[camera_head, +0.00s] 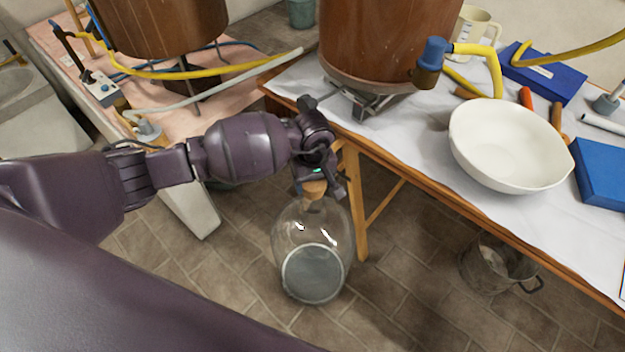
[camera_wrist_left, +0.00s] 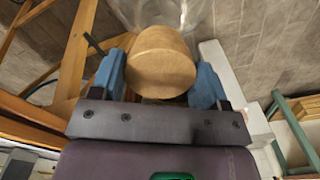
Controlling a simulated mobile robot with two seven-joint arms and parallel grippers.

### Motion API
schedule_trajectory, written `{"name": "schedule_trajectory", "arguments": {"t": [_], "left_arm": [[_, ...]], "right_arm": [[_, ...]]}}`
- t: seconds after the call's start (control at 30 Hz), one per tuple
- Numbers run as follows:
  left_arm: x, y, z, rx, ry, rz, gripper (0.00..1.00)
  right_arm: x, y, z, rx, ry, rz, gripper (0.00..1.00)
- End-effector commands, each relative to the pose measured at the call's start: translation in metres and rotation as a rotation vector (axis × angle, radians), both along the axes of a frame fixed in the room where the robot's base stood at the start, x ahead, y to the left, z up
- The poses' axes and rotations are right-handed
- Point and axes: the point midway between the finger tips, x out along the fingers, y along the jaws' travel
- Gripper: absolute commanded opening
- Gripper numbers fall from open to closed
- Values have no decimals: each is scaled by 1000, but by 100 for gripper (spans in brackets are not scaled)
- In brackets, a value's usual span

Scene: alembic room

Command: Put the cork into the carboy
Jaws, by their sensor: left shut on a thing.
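The cork (camera_head: 314,188) is a tan, round stopper. My left gripper (camera_head: 318,186) is shut on it; in the left wrist view the cork (camera_wrist_left: 160,62) sits between the two blue finger pads of the gripper (camera_wrist_left: 160,75). The carboy (camera_head: 313,250) is a clear glass vessel with a wide rounded body, below the gripper. In the head view the cork is at the top of the carboy's neck. The neck opening is hidden, so I cannot tell whether the cork is in it or just above. Part of the carboy's glass (camera_wrist_left: 158,12) shows beyond the cork in the left wrist view. My right gripper is not in view.
A table with a white cover (camera_head: 420,130) stands right of the carboy, its wooden leg (camera_head: 356,205) close beside it. A white bowl (camera_head: 510,145) and a large brown vessel (camera_head: 385,45) stand on it. A metal pot (camera_head: 490,265) is under the table. Tiled floor is open in front.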

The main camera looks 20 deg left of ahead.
Motion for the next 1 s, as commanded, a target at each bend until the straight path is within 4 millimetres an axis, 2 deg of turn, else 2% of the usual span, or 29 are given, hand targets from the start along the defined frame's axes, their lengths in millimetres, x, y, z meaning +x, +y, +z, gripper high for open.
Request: {"name": "schedule_trajectory", "arguments": {"t": [0.43,0.8,1.0], "left_arm": [[-1,-1,-23,-1,4,14,50],[-1,0,-50,0,4,12,50],[0,0,-53,-1,1,12,50]], "right_arm": [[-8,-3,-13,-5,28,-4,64],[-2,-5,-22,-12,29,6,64],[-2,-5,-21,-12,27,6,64]]}}
